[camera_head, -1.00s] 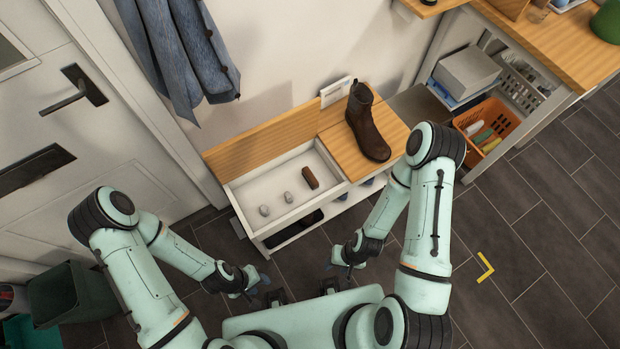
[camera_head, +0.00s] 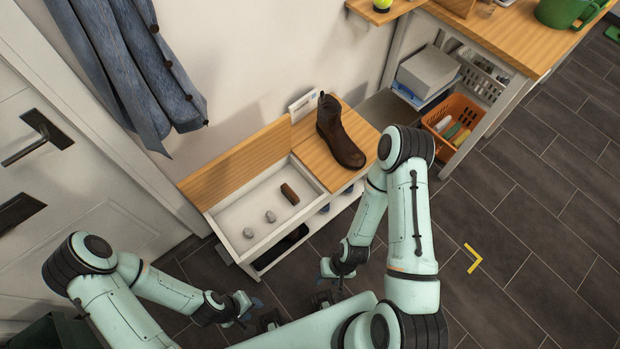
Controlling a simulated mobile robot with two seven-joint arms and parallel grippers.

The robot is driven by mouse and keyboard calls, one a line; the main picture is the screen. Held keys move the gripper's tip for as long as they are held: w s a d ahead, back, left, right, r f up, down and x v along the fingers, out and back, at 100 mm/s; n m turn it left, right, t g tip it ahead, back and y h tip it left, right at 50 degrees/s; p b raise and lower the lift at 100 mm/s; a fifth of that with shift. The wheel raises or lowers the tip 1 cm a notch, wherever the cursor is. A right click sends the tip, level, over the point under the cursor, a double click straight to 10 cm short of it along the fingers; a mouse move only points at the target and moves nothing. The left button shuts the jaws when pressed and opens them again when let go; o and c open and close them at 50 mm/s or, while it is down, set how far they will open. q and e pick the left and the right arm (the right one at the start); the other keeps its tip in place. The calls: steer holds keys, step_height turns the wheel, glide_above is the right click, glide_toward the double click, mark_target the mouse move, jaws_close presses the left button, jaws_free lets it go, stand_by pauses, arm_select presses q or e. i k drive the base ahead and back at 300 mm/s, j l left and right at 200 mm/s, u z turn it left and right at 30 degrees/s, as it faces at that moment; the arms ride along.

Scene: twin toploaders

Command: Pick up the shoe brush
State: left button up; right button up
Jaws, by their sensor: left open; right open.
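The shoe brush, a small brown block (camera_head: 289,194), lies in the open white compartment (camera_head: 233,216) of the bench, near its right end. Two small grey lumps (camera_head: 259,226) lie to its left in the same compartment. My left gripper (camera_head: 250,312) is open and empty, low in front of the bench. My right gripper (camera_head: 335,275) is open and empty, in front of the bench and below the brush in the picture. Both grippers are apart from the brush.
A brown boot (camera_head: 340,138) stands on the bench's wooden top, right of the compartment. An orange basket (camera_head: 453,122) sits under the counter (camera_head: 507,38) at right. A blue jacket (camera_head: 135,70) hangs at left.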

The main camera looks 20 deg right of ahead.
mark_target(293, 199)
steer(key=l+u, duration=0.1)
steer(key=u, duration=1.1)
steer(key=l+u, duration=0.25)
steer(key=u, duration=0.2)
steer(key=k+l+u, duration=0.15)
steer(key=u, duration=0.3)
steer(key=k+l+u, duration=0.1)
steer(key=l+u, duration=0.15)
steer(key=u, duration=0.2)
steer(key=k+l+u, duration=0.5)
steer(key=k, duration=0.35)
steer(key=k+l, duration=0.3)
